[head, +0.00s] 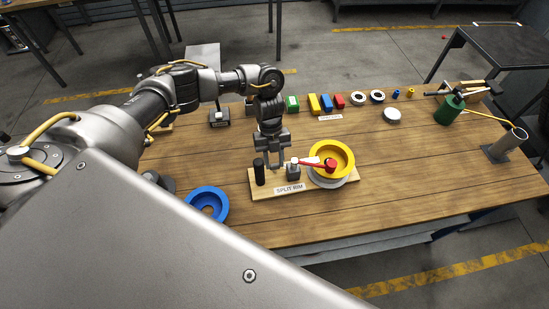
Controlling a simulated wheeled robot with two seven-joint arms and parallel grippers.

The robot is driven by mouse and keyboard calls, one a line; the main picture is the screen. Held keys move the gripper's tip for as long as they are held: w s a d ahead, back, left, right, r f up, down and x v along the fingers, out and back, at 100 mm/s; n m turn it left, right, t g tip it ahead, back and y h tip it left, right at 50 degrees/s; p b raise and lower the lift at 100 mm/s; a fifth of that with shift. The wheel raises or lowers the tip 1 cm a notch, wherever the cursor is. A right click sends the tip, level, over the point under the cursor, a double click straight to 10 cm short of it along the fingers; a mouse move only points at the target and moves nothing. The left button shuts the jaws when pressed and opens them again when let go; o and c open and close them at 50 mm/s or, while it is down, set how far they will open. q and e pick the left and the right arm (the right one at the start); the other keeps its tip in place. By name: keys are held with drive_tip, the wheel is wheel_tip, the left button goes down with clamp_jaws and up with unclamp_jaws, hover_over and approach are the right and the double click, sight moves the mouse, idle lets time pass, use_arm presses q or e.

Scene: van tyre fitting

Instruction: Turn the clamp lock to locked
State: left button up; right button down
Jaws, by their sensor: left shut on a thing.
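The split rim fixture is a wooden board (270,188) with a "SPLIT RIM" label on the table. On it a yellow ring (318,151) sits on a grey rim (338,184). The clamp lock has a grey block (293,173) and a red lever (312,163) that reaches right to a red knob (330,165) over the ring. My left gripper (276,166) comes down from above, just left of the block, and is shut on part of the clamp lock; its fingers hide the grip point. A black post (259,172) stands left of it. My right gripper is out of view.
A blue ring (207,202) lies left of the board. The table's front right is clear.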

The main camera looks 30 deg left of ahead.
use_arm(q)
drive_tip(key=o, duration=0.7)
drive_tip(key=b+v, duration=0.2)
drive_tip(key=v, duration=0.8)
drive_tip(key=shift+w+r, duration=0.15)
drive_tip(key=shift+r, duration=0.2)
drive_tip(key=shift+a, duration=0.1)
